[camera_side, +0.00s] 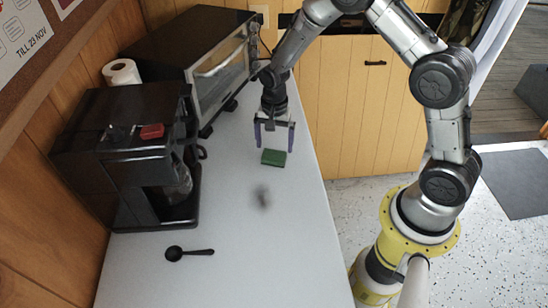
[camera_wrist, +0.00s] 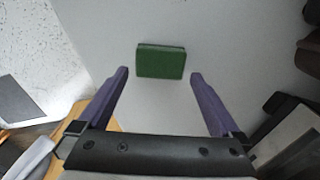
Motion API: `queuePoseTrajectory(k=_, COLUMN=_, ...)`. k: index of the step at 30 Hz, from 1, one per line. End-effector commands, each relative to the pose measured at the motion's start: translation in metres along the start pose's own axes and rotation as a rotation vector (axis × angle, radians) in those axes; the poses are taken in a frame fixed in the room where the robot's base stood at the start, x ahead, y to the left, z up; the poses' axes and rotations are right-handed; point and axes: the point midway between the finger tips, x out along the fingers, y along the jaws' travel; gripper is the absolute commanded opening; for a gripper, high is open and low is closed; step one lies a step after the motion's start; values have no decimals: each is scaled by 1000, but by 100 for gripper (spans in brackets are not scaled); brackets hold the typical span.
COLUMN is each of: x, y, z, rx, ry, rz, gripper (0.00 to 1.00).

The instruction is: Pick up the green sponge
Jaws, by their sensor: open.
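The green sponge (camera_side: 273,157) lies flat on the pale grey counter (camera_side: 240,240), near its right edge. In the wrist view the sponge (camera_wrist: 161,61) is a green block ahead of my fingertips, centred between them and a little nearer the left one. My gripper (camera_side: 274,150) points down at the sponge in the side view, with two purple fingers spread apart. In the wrist view my gripper (camera_wrist: 159,75) is open and empty. How high the fingertips are above the counter is hard to tell.
A black coffee maker (camera_side: 110,150) with a red item on it stands at left, a toaster oven (camera_side: 195,60) behind it. A paper roll (camera_side: 121,73) is by the wall. A black spoon (camera_side: 188,253) lies in front. The counter's middle is clear apart from a dark smudge (camera_side: 262,197).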

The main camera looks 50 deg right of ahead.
Motion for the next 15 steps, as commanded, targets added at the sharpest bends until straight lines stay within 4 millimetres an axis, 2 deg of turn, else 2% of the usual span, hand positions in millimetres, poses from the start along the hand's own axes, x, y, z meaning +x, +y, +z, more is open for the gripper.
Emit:
queuePoseTrajectory(k=7, x=36, y=0, z=4, rx=0, ry=-2, rz=4, gripper=100)
queuePoseTrajectory(k=15, x=44, y=0, z=4, rx=0, ry=0, rz=0, gripper=100)
